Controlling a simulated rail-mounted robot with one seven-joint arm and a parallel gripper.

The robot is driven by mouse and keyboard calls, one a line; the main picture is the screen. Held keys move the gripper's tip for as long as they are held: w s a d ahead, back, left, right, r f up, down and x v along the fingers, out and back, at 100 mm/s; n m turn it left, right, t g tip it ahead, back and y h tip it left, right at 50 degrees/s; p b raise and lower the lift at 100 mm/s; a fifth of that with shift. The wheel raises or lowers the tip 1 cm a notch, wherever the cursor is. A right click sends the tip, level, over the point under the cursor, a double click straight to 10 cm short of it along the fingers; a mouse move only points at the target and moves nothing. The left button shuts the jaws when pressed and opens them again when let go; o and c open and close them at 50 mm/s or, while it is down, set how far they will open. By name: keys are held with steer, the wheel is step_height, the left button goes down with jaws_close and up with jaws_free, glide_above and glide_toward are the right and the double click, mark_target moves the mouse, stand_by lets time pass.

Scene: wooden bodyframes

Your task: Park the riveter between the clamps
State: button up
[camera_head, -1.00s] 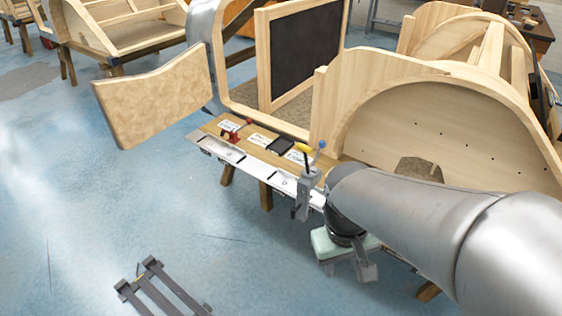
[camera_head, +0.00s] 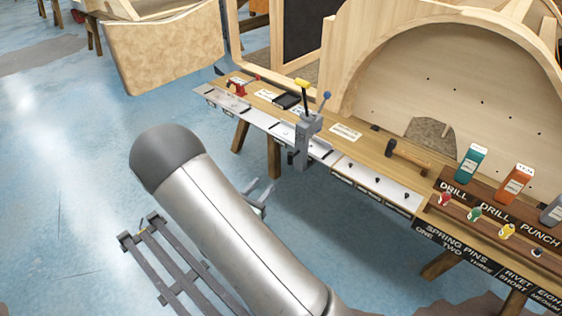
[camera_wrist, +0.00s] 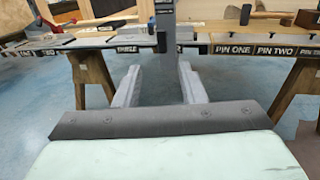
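A grey upright tool (camera_head: 305,140) with a blue-knobbed lever and a yellow handle stands at the bench's front edge, and it looks like the riveter. Its grey post (camera_wrist: 167,45) rises behind the gap between my fingers in the wrist view. My gripper (camera_wrist: 159,68) is open and empty, with two grey fingers apart; in the head view my arm hides most of it, and the fingers (camera_head: 262,190) show in front of the bench, left of and below the tool. A small red tool (camera_head: 237,87) and a black item (camera_head: 286,100) lie on the bench to the left. I cannot tell which items are the clamps.
The wooden bench (camera_head: 385,166) has a metal front strip with labels. A hammer (camera_head: 408,155) lies on it. Drill and punch boxes (camera_head: 518,183) stand at the right. A grey slatted frame (camera_head: 165,262) lies on the floor. Open blue floor (camera_head: 60,190) lies left of my arm.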

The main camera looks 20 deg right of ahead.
mark_target(288, 156)
steer(key=p+x, duration=0.1)
steer(key=x, duration=1.6)
steer(key=shift+d, duration=0.2)
jaws_close()
steer(key=shift+a, duration=0.1)
